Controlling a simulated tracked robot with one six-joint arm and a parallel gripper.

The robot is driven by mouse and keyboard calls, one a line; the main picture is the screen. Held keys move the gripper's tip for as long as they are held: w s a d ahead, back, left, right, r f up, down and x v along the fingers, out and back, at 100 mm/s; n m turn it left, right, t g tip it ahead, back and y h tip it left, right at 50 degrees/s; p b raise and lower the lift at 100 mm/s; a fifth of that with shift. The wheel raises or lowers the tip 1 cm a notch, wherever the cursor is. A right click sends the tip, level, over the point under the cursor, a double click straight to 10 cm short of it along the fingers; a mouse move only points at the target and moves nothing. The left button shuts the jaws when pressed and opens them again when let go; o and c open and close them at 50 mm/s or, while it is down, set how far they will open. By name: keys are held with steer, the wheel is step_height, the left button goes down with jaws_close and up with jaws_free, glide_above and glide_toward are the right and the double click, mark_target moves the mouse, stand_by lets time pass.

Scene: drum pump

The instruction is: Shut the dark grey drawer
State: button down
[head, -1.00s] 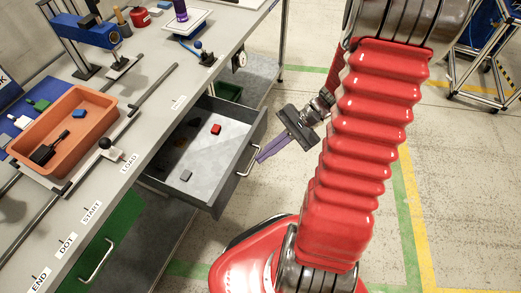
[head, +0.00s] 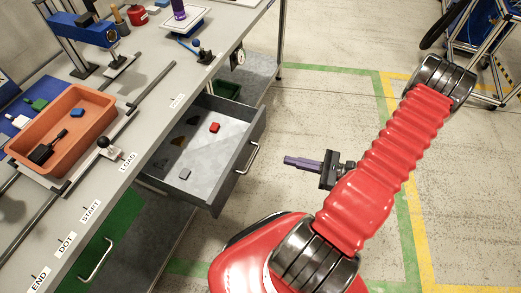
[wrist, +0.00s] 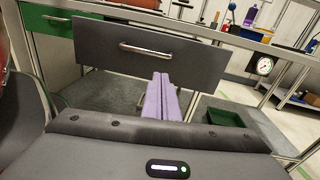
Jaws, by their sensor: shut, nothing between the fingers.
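The dark grey drawer (head: 238,178) stands pulled out from under the bench in the head view. A red block (head: 214,128) and a grey block (head: 185,173) lie in it, with darker shapes on its floor. Its front, with a metal bar handle (wrist: 158,50), faces me in the wrist view. My gripper (head: 287,160) is to the right of the drawer front, apart from it, with its purple fingers pointing left toward it. In the wrist view the fingers (wrist: 160,78) are together and empty, overlapping the lower part of the drawer front in the picture.
A green drawer (head: 98,245) is below the bench at the lower left. The bench top (head: 150,130) carries an orange tray (head: 88,105), a rail and a blue clamp (head: 85,30). A green bin (head: 225,88) stands behind the drawer. The floor right of it is clear.

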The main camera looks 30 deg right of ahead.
steer(key=shift+s+d+f+m+t+h, duration=0.2)
steer(key=shift+d+f+m+t+h, duration=0.1)
steer(key=shift+f+m+t, duration=0.15)
steer(key=shift+s+d+f+m+t+h, duration=0.15)
steer(key=shift+d+f+m+t+h, duration=0.05)
steer(key=shift+d+f+m+t, duration=0.2)
steer(key=shift+a, duration=0.2)
glide_toward(250, 147)
steer(key=x, duration=0.4)
steer(key=shift+w+a+f, duration=0.2)
steer(key=shift+w+f, duration=0.1)
steer(key=shift+x, duration=0.95)
steer(key=shift+d, duration=0.2)
steer(key=shift+w+a, duration=0.1)
steer(key=shift+a, duration=0.05)
